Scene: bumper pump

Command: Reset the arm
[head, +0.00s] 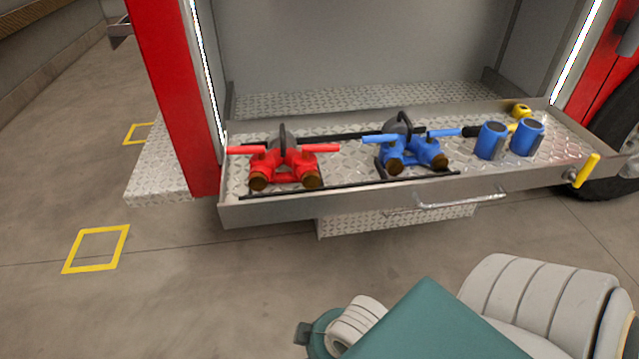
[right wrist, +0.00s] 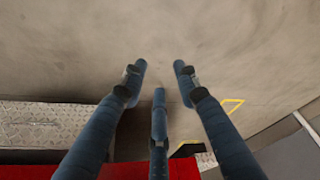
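In the right wrist view my right gripper (right wrist: 159,74) has its blue-grey fingers spread apart with nothing between them. Bare concrete floor shows beyond the fingertips. Neither gripper shows in the head view, and my left gripper is in no view. Part of my own arm fills the bottom of the head view, at the centre and right.
A metal pull-out tray (head: 270,213) on the red truck holds a red valve fitting (head: 285,165), a blue one (head: 412,152) and two blue cylinders (head: 490,140). A yellow handle (head: 586,170) juts from its right end. Floor in front is clear.

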